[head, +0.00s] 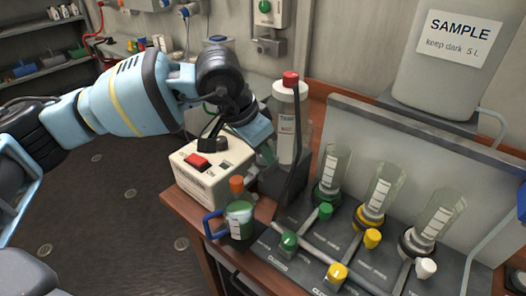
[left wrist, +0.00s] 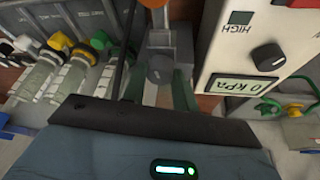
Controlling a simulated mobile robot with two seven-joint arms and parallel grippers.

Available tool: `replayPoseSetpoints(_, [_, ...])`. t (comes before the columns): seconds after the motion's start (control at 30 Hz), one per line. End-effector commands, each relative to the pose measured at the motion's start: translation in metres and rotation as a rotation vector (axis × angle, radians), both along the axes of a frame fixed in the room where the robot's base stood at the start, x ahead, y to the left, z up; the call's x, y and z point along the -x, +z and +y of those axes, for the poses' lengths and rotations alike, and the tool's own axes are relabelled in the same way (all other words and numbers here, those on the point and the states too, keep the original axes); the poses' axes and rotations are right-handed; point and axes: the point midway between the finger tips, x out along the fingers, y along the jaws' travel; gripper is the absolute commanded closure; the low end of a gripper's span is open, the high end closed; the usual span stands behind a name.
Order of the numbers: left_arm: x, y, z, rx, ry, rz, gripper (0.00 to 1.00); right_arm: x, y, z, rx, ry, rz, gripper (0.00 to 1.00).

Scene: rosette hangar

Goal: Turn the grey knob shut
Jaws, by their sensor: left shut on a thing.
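The grey knob (left wrist: 160,68) shows in the left wrist view, on a grey block below an orange part. My left gripper (left wrist: 160,88) has its greenish fingers on either side of the knob and is shut on it. In the head view my left gripper (head: 265,153) reaches down beside the white bottle with a red cap (head: 287,125); the knob is hidden there behind the gripper and nearby parts. I cannot tell the knob's angle exactly. My right gripper is not in view.
A white pump box (head: 212,165) with a red switch stands close to the gripper. In front is a blue-handled jug of green liquid (head: 239,220). A thin dark upright (head: 295,150) stands close on the right. Beyond are cylinders with green, yellow (head: 372,238) and white knobs.

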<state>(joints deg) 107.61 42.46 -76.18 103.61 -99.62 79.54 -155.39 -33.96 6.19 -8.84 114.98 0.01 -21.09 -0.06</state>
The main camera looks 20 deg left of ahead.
Motion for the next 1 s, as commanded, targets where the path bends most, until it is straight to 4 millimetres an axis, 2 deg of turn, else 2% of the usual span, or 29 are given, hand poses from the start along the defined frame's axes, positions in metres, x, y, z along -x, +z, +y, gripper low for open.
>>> replayPoseSetpoints(0.4, [-0.0009,-0.001,0.0011,-0.001,-0.182,0.002,0.94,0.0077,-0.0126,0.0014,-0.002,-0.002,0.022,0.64])
replayPoseSetpoints(0.93, [-0.001,0.0,0.0012,-0.002,-0.205,0.001,0.94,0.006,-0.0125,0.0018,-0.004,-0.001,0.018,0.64])
replayPoseSetpoints(0.97, [-0.001,0.0,0.0012,-0.002,-0.205,0.001,0.7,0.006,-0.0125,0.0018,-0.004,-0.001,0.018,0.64])
replayPoseSetpoints(1.0, [-0.001,0.0,0.0012,-0.002,-0.205,0.001,0.65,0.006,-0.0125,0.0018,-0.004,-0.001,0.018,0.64])
